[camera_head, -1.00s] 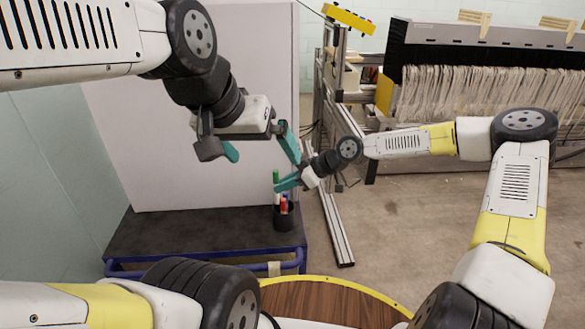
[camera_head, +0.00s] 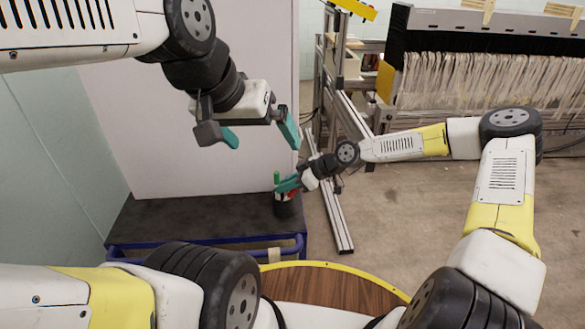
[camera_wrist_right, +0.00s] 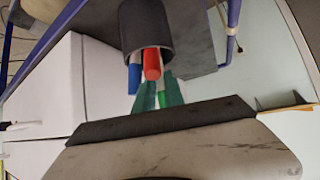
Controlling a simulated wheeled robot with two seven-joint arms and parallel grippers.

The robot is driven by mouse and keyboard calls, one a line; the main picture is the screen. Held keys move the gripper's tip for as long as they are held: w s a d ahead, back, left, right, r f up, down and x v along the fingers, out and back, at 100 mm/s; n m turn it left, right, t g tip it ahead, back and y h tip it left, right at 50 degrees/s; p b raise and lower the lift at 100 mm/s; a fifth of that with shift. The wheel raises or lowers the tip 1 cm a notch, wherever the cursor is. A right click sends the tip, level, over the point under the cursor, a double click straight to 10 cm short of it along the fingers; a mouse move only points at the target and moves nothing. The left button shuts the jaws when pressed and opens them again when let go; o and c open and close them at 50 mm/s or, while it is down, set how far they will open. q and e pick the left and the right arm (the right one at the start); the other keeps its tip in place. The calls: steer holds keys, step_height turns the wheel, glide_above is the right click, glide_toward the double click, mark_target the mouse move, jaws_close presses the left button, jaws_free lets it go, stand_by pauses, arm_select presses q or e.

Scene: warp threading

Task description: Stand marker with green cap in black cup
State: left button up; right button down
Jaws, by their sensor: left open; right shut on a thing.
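The black cup (camera_head: 287,208) stands on the dark cart top in the head view, and its wall shows at the top of the right wrist view (camera_wrist_right: 146,28). A red marker (camera_wrist_right: 152,65) and a blue marker (camera_wrist_right: 134,78) stick out of it. My right gripper (camera_head: 288,185) is shut on the marker with green cap (camera_head: 277,177), just above the cup mouth. The green cap also shows between the teal fingers in the wrist view (camera_wrist_right: 166,97). The marker's lower end is hidden; I cannot tell whether it is inside the cup. My left gripper (camera_head: 260,133) is open and empty, higher up.
The dark cart top (camera_head: 180,222) has free room left of the cup, with a blue rail along its front. A pale panel (camera_head: 190,175) stands behind it. The loom (camera_head: 480,85) stands at the back right. A round wooden table (camera_head: 325,288) is in front.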

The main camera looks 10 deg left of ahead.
steer(key=c, duration=1.3)
jaws_free()
steer(key=shift+r, duration=0.1)
steer(key=shift+c, duration=0.2)
steer(key=v, duration=0.7)
steer(key=shift+d+r, duration=0.2)
steer(key=shift+d, duration=0.1)
